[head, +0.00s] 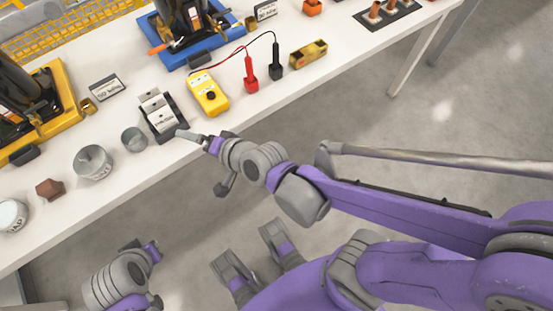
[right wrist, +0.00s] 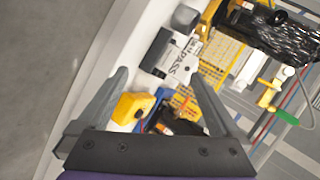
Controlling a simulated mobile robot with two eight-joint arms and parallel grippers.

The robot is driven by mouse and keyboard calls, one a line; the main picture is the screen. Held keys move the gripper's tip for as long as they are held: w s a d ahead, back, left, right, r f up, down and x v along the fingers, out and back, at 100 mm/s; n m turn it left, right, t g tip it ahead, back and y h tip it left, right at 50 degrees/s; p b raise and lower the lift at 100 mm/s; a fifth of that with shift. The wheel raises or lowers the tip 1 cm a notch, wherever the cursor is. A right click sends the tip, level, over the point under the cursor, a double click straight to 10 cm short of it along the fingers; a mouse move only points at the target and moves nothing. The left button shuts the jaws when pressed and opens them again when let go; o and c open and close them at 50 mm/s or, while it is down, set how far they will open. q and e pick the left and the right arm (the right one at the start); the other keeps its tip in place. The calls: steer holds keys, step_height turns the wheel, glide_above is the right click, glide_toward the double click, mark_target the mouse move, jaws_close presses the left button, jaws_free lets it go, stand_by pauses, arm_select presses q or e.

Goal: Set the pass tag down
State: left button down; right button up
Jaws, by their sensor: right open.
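My right gripper (head: 203,160) is at the table's front edge, just in front of the holder. In the right wrist view it (right wrist: 160,74) is open, with nothing between its fingers and the tag beyond the fingertips, closer to the right finger. My left gripper (head: 142,273) is low at the lower left, away from the table; its fingers are unclear.
A yellow meter (head: 208,93) with red (head: 250,79) and black (head: 276,68) probes lies right of the holder. A grey cylinder (head: 134,139) stands close on its left, with a larger one (head: 93,162) farther left. A blue tray (head: 197,48) is behind.

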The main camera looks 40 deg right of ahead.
steer(key=s+d+f+n+g+h, duration=0.2)
steer(key=s+d+n+g, duration=0.1)
steer(key=s+d+n, duration=0.2)
steer(key=s+d+f+n+g+h, duration=0.3)
steer(key=s+d+n, duration=0.2)
steer(key=s+d, duration=0.3)
steer(key=shift+s+g, duration=0.3)
steer(key=shift+s, duration=0.25)
